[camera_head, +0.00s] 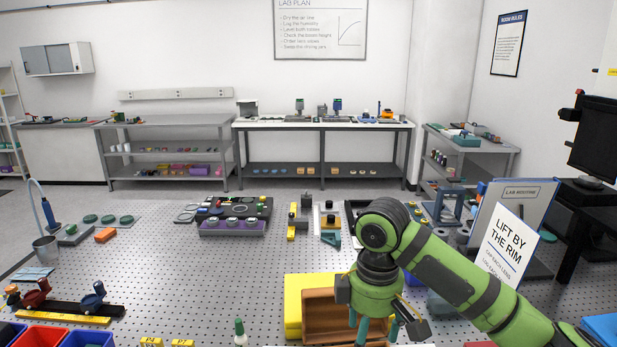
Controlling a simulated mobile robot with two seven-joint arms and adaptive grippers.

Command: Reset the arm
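My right arm (455,270) is green with dark grey bands. It comes in from the lower right, bends at a joint near the picture's middle and points down. My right gripper (379,322) is at the bottom, right of centre, over or in front of an open brown wooden box (318,297). Dark parts stick out to both sides of it and teal parts point down. The fingertips are not clear, so I cannot tell whether it is open or holds anything. My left arm and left gripper are not in view.
The perforated grey table (200,270) has free room at its left middle. A yellow block (292,300) is beside the box. A sign (503,245) stands at right. A metal cup (46,248), a purple-fronted rack (232,228) and a small green-capped bottle (240,333) stand around.

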